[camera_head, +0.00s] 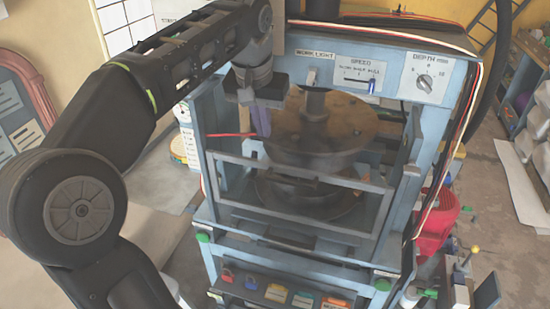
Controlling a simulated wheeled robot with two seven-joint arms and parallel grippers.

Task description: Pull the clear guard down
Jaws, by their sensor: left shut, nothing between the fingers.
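The clear guard (300,180) is a see-through pane in a grey rectangular frame on the front of the blue press (235,165). Its frame crosses the lower part of the press opening, in front of the lower round plate (305,200). The upper round plate (325,130) shows above and behind the frame's top bar. My left gripper (262,131) points down at the upper left of the opening, above the frame's top bar. Its fingers are shut with nothing between them. I cannot tell whether they touch the guard. My right gripper is not in view.
A panel with a speed slider (372,86) and depth knob (424,83) tops the press. A thin red rod (230,135) lies beside my left fingers. Coloured locks or tags (276,292) line the lower front. A red container (437,222) stands at the right.

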